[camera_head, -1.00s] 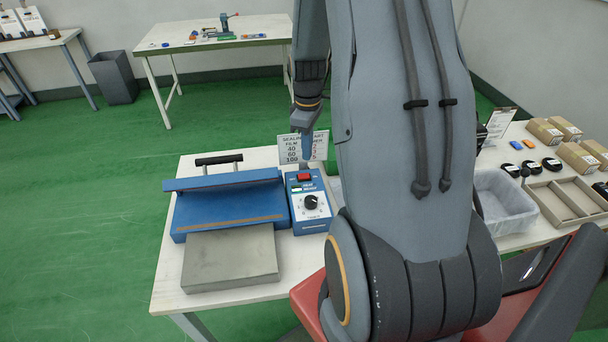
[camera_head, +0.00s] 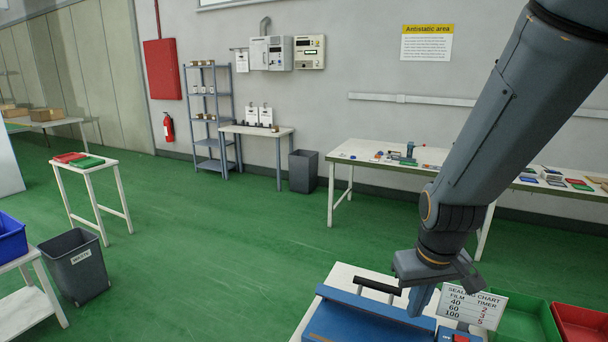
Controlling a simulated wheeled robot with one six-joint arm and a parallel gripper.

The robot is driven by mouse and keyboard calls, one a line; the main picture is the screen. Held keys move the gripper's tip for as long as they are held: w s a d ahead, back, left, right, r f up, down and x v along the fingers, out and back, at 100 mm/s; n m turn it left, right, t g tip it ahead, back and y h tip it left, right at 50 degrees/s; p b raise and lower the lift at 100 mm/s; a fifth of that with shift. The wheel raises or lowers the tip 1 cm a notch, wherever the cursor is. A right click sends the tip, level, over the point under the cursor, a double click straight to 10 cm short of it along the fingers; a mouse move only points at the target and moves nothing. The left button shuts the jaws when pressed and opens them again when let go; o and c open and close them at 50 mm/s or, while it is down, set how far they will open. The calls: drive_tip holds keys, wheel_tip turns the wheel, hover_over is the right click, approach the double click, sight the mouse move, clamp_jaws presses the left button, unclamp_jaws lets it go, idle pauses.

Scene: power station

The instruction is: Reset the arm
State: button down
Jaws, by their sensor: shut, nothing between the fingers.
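My arm comes in from the upper right of the head view. My gripper (camera_head: 421,302) hangs from its end, pointing down, with its fingers together and nothing seen between them. It shows in front of the blue heat sealer (camera_head: 345,322) and just left of the sealing chart sign (camera_head: 474,307). I cannot tell how high it is above the sealer. The sealer's lower part and most of its control box (camera_head: 455,336) are cut off by the frame's bottom edge.
A green bin (camera_head: 520,322) and a red bin (camera_head: 580,320) lie right of the chart. A workbench with tools (camera_head: 375,152) stands behind. A dark waste bin (camera_head: 303,171), a small stand with trays (camera_head: 88,166) and a labelled bin (camera_head: 76,268) stand around open green floor.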

drive_tip(key=s+a+f+m+b, duration=0.1)
drive_tip(key=s+a+f+b, duration=0.2)
drive_tip(key=f+b, duration=0.4)
drive_tip(key=shift+a+f+g, duration=0.15)
drive_tip(key=shift+g, duration=0.25)
drive_tip(key=shift+s, duration=0.1)
